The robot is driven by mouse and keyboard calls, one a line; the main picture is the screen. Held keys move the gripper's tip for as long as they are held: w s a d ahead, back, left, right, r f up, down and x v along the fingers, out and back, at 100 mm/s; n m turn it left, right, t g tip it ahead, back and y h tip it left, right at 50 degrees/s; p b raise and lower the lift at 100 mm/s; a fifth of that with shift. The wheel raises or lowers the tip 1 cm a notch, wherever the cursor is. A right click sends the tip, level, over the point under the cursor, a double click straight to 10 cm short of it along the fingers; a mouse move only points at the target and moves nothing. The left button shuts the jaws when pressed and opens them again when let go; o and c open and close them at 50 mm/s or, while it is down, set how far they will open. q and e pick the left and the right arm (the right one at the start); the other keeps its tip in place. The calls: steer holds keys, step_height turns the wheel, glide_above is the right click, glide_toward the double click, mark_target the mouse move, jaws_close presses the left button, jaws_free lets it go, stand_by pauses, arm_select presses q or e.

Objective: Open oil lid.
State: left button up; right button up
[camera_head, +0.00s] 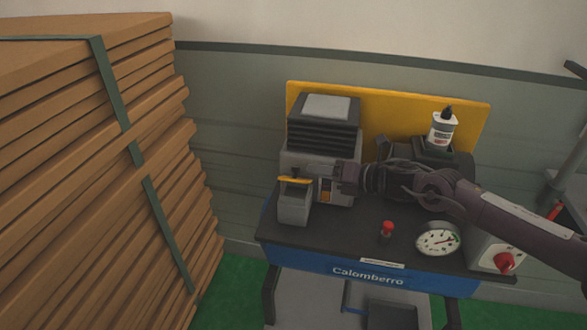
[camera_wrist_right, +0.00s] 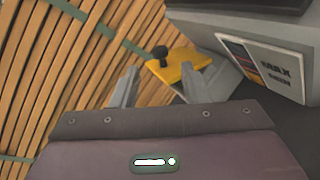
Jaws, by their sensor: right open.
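The oil lid (camera_head: 291,180) is a yellow plate on top of a small grey box (camera_head: 294,205) at the front left of the machine. In the right wrist view the yellow lid (camera_wrist_right: 178,67) carries a black knob (camera_wrist_right: 160,53) and lies over the box top. My right gripper (camera_head: 305,171) reaches in from the right, just above the lid. In the wrist view its fingers (camera_wrist_right: 162,85) are apart, with the lid beyond and between the tips. Nothing is held; whether a finger touches the lid is unclear. My left gripper is out of view.
The grey machine block (camera_head: 317,160) stands right behind the lid. A white bottle (camera_head: 441,131), a red button (camera_head: 387,230) and a round gauge (camera_head: 438,240) are to the right. Stacked wooden boards (camera_head: 80,180) fill the left; a gap separates them from the machine.

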mark_target(299, 169)
steer(key=p+x, duration=0.2)
steer(key=x, duration=0.4)
steer(key=shift+w+a+f, duration=0.2)
steer(key=shift+w+a, duration=0.1)
steer(key=shift+d, duration=0.1)
jaws_close()
